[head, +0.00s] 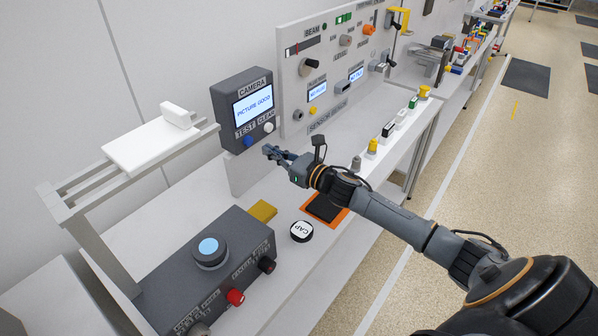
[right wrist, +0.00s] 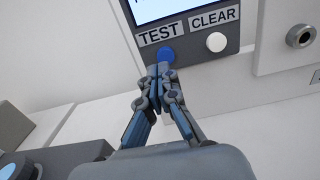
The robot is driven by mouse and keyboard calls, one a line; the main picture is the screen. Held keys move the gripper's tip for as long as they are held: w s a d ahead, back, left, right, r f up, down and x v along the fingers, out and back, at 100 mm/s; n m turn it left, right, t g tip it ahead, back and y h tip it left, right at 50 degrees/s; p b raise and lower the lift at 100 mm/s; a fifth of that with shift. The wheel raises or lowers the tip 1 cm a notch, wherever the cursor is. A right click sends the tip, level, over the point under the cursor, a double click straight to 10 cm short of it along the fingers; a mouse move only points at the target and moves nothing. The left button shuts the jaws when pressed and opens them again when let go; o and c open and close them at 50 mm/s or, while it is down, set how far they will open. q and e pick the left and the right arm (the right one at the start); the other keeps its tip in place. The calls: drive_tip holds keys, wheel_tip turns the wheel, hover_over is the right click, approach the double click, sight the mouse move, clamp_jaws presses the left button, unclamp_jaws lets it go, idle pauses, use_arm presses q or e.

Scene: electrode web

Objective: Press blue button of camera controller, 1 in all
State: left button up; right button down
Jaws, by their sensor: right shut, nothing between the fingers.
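The camera controller (head: 228,98) is a dark grey box at the back wall. Its screen (head: 253,104) reads "PICTURE GOOD". Below the screen are the blue button (head: 248,141) labelled TEST and the white button (head: 268,127) labelled CLEAR. In the right wrist view the blue button (right wrist: 167,54) is just beyond my fingertips, and the white button (right wrist: 215,42) is to its right. My right gripper (head: 268,150) is shut and empty, its tips close to the blue button; I cannot tell whether they touch. It also shows in the right wrist view (right wrist: 158,70). My left gripper is not in view.
A grey box with a large light-blue button (head: 209,247) stands at the front left. A white cap (head: 302,231), a yellow block (head: 263,211) and an orange-edged dark pad (head: 325,209) lie on the bench. The sensor panel (head: 340,65) stands to the right.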

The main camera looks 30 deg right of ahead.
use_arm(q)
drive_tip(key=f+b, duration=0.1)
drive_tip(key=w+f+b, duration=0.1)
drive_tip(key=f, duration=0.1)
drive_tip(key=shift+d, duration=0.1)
use_arm(e)
drive_tip(key=v, duration=0.7)
drive_tip(key=shift+d+f, duration=0.35)
drive_tip(key=shift+f, duration=0.05)
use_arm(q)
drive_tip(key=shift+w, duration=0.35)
